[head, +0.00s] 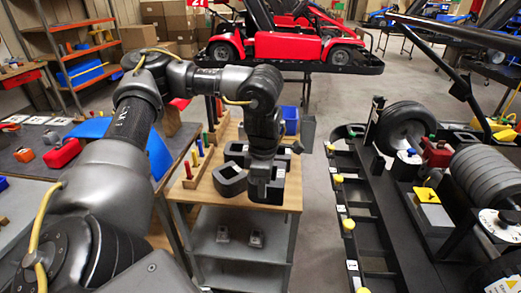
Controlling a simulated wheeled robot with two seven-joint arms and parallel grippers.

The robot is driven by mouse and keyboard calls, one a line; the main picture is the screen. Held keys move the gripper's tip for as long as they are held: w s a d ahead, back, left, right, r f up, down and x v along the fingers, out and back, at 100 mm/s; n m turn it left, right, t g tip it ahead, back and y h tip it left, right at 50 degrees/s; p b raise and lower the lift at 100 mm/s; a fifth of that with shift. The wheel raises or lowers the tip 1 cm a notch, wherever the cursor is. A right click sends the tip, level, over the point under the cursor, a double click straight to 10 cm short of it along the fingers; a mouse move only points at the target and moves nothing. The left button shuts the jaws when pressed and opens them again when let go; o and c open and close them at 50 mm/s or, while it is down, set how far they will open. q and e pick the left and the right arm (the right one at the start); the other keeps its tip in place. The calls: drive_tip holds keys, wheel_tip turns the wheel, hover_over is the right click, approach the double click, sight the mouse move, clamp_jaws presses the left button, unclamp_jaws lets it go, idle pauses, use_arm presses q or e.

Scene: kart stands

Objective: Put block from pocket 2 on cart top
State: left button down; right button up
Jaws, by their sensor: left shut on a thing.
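The cart (284,203) has a light wooden top and stands at the middle of the head view. My left gripper (264,186) points down over the cart top, near its front. It is shut on a dark block, which blends with the dark fingers and is mostly hidden. I cannot tell whether that block touches the wood. A dark hollow block (232,181) sits on the cart top just left of the gripper. More dark pieces stand behind it, partly covered by my arm. I cannot make out which place is pocket 2. My right gripper is not in view.
Coloured pegs (198,148) line the cart's left edge. A blue bin (290,120) stands behind. On the right is a black kart frame (372,215) with yellow knobs and a wheel (405,125). A workbench (35,185) is at left. The cart's front right corner is bare.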

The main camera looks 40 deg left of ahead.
use_arm(q)
drive_tip(key=shift+w+a+n, duration=0.1)
drive_tip(key=shift+a+n, duration=0.1)
drive_tip(key=shift+n, duration=0.1)
drive_tip(key=shift+w+a+f, duration=0.1)
drive_tip(key=shift+w+f, duration=0.1)
drive_tip(key=shift+w, duration=0.1)
drive_tip(key=w+a+f, duration=0.1)
drive_tip(key=w, duration=0.1)
drive_tip(key=w+a+f, duration=0.1)
drive_tip(key=w, duration=0.1)
drive_tip(key=w+a+f, duration=0.1)
drive_tip(key=w, duration=0.1)
drive_tip(key=shift+w+f, duration=0.2)
drive_tip(key=shift+w, duration=0.2)
drive_tip(key=shift+w+a+f, duration=0.4)
drive_tip(key=shift+w+f, duration=0.45)
drive_tip(key=shift+f, duration=0.7)
drive_tip(key=shift+w+a+f, duration=0.45)
drive_tip(key=shift+w+f, duration=0.45)
drive_tip(key=shift+f, duration=0.65)
drive_tip(key=shift+w+a+f, duration=0.4)
drive_tip(key=shift+w+f, duration=0.45)
drive_tip(key=shift+f, duration=0.7)
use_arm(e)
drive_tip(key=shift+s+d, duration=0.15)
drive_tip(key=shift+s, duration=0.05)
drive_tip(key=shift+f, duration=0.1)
